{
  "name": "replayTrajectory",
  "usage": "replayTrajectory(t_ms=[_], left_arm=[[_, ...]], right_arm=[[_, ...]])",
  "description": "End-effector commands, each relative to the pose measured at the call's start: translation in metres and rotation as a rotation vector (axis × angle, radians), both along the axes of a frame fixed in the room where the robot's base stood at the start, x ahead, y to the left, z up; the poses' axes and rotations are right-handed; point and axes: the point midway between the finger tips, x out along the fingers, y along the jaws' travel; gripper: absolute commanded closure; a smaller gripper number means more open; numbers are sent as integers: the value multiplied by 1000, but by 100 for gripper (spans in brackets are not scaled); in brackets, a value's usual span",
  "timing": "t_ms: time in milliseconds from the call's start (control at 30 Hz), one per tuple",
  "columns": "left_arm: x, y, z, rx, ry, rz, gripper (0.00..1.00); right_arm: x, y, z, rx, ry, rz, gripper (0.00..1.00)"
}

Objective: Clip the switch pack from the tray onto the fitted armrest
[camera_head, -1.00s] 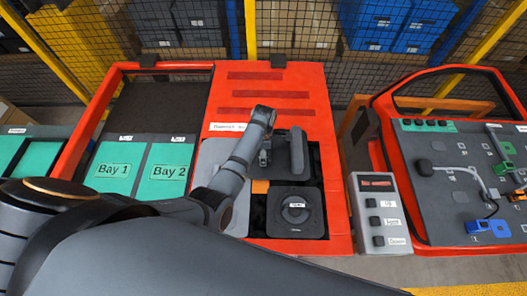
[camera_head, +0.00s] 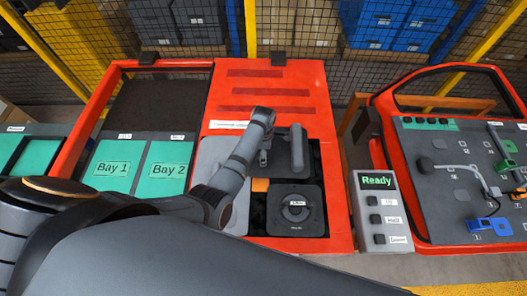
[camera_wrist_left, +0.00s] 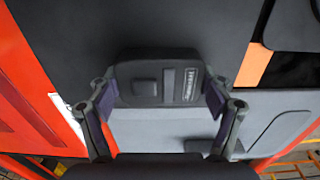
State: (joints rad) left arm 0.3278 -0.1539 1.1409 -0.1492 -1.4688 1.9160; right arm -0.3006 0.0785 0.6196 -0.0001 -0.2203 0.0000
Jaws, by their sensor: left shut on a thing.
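My left gripper (camera_head: 264,158) is over the red door, just left of the dark grey armrest (camera_head: 298,150). In the left wrist view the gripper (camera_wrist_left: 160,98) is shut on the switch pack (camera_wrist_left: 150,85), a small dark block with a raised button and a white label. The pack lies between both fingers, beside the edge of the armrest (camera_wrist_left: 170,25). I cannot tell whether the pack touches the armrest. The pack is mostly hidden by the gripper in the head view. My right gripper is not in view.
The red door has a light grey panel (camera_head: 211,158) and a black square unit (camera_head: 296,211). Green Bay 1 (camera_head: 113,165) and Bay 2 (camera_head: 167,166) lie left. A grey control box (camera_head: 382,212) reads "Ready". A second red-framed panel (camera_head: 450,185) with cables stands right.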

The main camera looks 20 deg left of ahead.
Motion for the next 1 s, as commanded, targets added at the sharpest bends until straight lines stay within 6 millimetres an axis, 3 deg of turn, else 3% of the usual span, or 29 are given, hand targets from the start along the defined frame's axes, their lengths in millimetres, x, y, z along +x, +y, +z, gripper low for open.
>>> replayTrajectory(t_ms=[367,400,533,867,1000], left_arm=[[-2,0,-3,0,5,0,65],[-2,0,-3,1,5,0,18],[-2,0,-3,0,4,0,0],[-1,0,-1,0,2,0,0],[0,0,11,-1,-1,0,0]], right_arm=[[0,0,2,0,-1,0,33],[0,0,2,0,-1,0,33],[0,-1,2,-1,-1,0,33],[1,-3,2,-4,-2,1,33],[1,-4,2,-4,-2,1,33]])
